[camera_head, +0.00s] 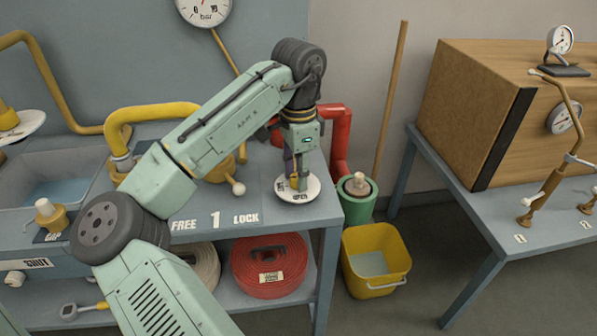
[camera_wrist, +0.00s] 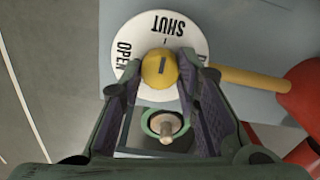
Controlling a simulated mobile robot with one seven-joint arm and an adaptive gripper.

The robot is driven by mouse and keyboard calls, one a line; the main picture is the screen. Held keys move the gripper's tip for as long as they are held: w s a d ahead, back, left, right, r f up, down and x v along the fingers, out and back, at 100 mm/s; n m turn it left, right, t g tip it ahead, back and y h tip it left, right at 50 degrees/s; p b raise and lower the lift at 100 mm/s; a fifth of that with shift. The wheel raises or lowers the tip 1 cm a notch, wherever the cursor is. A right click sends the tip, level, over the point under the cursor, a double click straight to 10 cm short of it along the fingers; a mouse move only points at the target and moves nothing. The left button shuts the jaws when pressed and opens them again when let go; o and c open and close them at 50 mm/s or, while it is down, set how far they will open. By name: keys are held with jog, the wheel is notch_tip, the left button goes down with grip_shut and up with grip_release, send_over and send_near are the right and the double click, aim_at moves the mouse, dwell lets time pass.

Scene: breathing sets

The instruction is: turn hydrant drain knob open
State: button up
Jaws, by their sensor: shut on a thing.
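The yellow drain knob (camera_head: 294,183) stands at the centre of a round white dial (camera_head: 312,188) at the right end of the grey-blue bench. In the wrist view, the knob (camera_wrist: 160,70) has a dark slot that points toward SHUT on the white dial (camera_wrist: 190,86). OPEN is on the left side of this dial. My gripper (camera_head: 296,173) reaches down from above, its fingers around the knob. In the wrist view, my gripper (camera_wrist: 160,80) is shut on the knob, one finger on each side. The fingers cover the dial's lower part.
A red pipe (camera_head: 341,135) rises behind the dial. A green container (camera_head: 357,205) and a yellow bucket (camera_head: 375,270) stand to the right. Another table (camera_head: 480,225) with a wooden box (camera_head: 475,110) is farther right. A yellow pipe (camera_head: 150,110) is left of my forearm.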

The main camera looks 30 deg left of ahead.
jog(key=c, duration=0.6)
jog(key=shift+o, duration=0.2)
jog(key=shift+r+n, duration=0.1)
jog(key=shift+n, duration=0.2)
jog(key=n+p, duration=0.2)
jog(key=shift+r+n+p, duration=0.1)
jog(key=shift+n+p, duration=0.2)
jog(key=n, duration=0.2)
jog(key=shift+a+n+p, duration=0.1)
jog(key=shift+n+p, duration=0.2)
jog(key=shift+p, duration=0.1)
jog(key=n, duration=1.1)
jog(key=shift+a, duration=0.1)
jog(key=shift+n, duration=0.5)
